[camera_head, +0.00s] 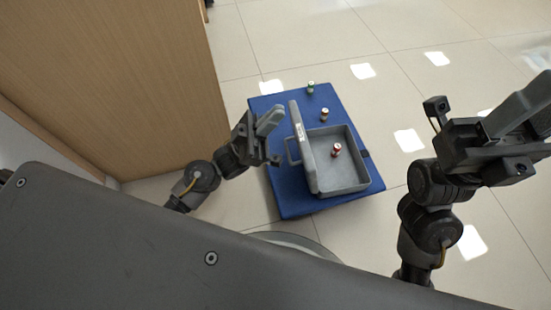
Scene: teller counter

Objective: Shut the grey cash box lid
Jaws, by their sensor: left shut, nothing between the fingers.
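The grey cash box (346,182) stands on a blue-topped table with its lid (302,148) raised nearly upright along the box's left side. A handle (291,152) shows on the lid's outer, left side. A small red can (336,150) is inside the open box. My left gripper (272,120) is shut and empty, just left of the lid, and seems apart from it. My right gripper (522,112) is at the right edge, well away from the box; its fingertips are partly cut off, so its opening is unclear.
The blue table (290,200) also holds a green can (311,88) and a brownish can (324,114) behind the box. A wooden panel (110,80) stands at the left. Tiled floor is free to the right and behind the table.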

